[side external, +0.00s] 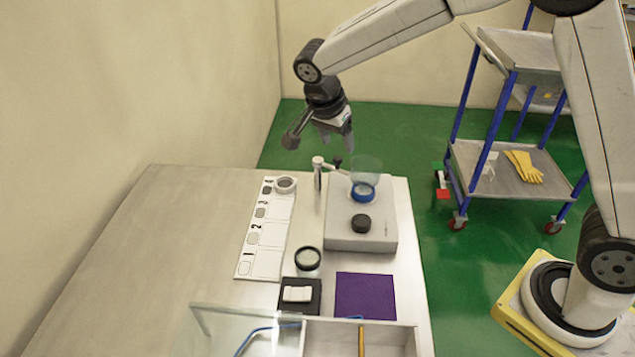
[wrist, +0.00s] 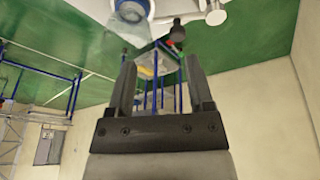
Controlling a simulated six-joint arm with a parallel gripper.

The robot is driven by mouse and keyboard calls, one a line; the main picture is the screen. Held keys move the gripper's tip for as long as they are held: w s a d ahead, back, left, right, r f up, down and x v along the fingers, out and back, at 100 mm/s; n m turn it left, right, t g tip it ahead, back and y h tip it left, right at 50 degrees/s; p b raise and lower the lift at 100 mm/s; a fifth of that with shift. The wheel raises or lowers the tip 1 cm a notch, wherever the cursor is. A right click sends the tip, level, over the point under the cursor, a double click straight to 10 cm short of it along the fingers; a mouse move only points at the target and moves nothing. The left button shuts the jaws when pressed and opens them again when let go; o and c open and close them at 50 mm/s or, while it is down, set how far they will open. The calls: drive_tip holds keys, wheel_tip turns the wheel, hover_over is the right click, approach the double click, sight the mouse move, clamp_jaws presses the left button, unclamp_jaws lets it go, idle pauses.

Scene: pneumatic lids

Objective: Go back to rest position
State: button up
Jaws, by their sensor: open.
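My gripper (side external: 334,138) hangs above the back of the table in the side external view, clear of everything below it. In the wrist view my gripper (wrist: 156,88) shows two dark fingers spread apart with nothing between them. Below and to the right of it stands a grey box-shaped device (side external: 345,232) with a clear funnel-like cup on a blue ring (side external: 362,192) and a black round knob or lid (side external: 361,223) on top. The blue ring also shows at the top of the wrist view (wrist: 131,9).
A numbered white strip (side external: 254,236) lies on the table (side external: 175,235) with a round ring (side external: 285,184) at its far end. A dark ring (side external: 307,259), a black pad, a purple mat (side external: 365,296) and a divided tray are nearer. A blue-framed cart (side external: 480,165) stands right. The table's left side is clear.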

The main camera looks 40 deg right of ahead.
drive_tip(key=s+d+f+n+t+y, duration=0.1)
drive_tip(key=s+d+f+n, duration=0.1)
drive_tip(key=s+n, duration=0.5)
drive_tip(key=s+d+f+n+t+y, duration=0.1)
drive_tip(key=s+d+f+n+y, duration=0.1)
drive_tip(key=s+n, duration=0.6)
drive_tip(key=s+f, duration=0.1)
drive_tip(key=s, duration=0.2)
drive_tip(key=shift+f+y, duration=0.3)
drive_tip(key=shift+d, duration=0.1)
idle(0.9)
